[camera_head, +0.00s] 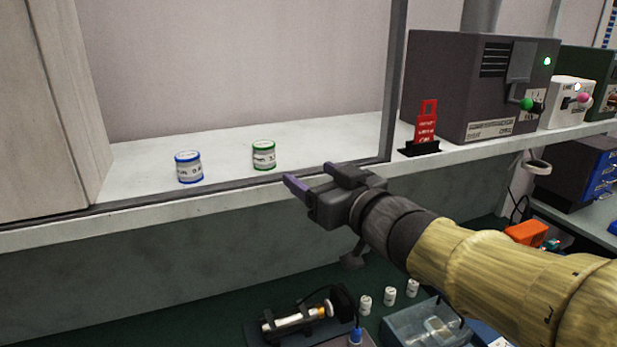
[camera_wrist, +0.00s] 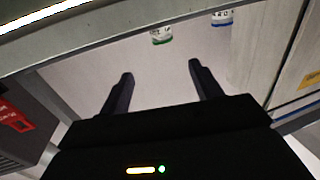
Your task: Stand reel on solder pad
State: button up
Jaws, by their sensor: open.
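Two small white labelled reels stand upright on the pale shelf. One has blue rims (camera_head: 189,167); the other, to its right, has green rims (camera_head: 264,155). My gripper (camera_head: 313,177) is open and empty, in front of the shelf's edge and to the right of the green-rimmed reel, touching neither. I cannot make out which surface is the solder pad.
A grey box (camera_head: 470,90) and a red tag on a black stand (camera_head: 427,130) occupy the shelf's right. A frame post (camera_head: 393,90) rises beside my arm. On the lower bench are a cylindrical device (camera_head: 297,318), several white bottles (camera_head: 389,296) and a blue-grey bin (camera_head: 400,322).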

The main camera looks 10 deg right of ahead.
dwell(0.3)
jog(key=d+f+m+g+h, duration=0.3)
jog(key=d+f+h, duration=0.1)
jog(key=f, duration=0.6)
jog(key=d+f+m+g+h, duration=0.2)
jog(key=d+f+g+h, duration=0.15)
jog(key=f, duration=0.75)
jog(key=s+d+f+g+h, duration=0.1)
jog(key=s+f+g, duration=0.5)
jog(key=s+f, duration=0.6)
jog(key=shift+m+g, duration=0.35)
jog(key=shift+m, duration=0.05)
jog(key=shift+o, duration=0.5)
jog(key=shift+w+d, duration=0.1)
